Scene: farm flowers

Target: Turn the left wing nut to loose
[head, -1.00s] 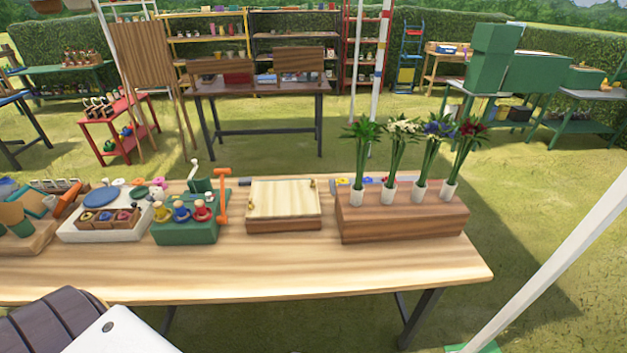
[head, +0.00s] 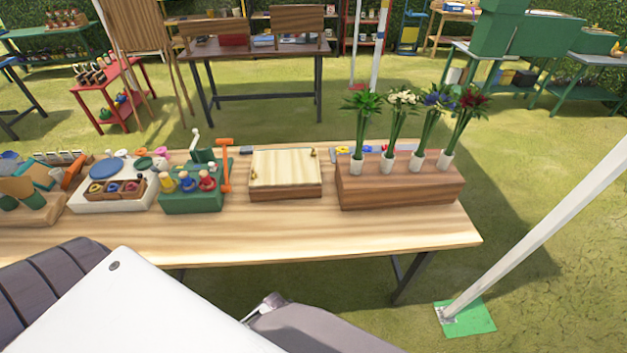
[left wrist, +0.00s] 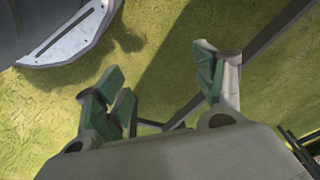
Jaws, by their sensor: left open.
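A pale wooden press (head: 285,168) with a darker wooden base lies on the middle of the workbench. A small brass-coloured fitting (head: 314,153) shows at its back right corner, and another (head: 252,189) at its front left. They are too small to tell as wing nuts or to tell how tight they are. My left gripper (left wrist: 158,82) shows in the left wrist view, open and empty, with green pads on its fingers, over grass. It is apart from the press, which is not in that view. My right gripper is not in view.
On the workbench (head: 330,238), a green block (head: 193,201) with coloured pegs stands left of the press. A wooden planter (head: 400,190) with several potted flowers stands right of it. The bench front is clear. A white pole (head: 545,225) stands at right.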

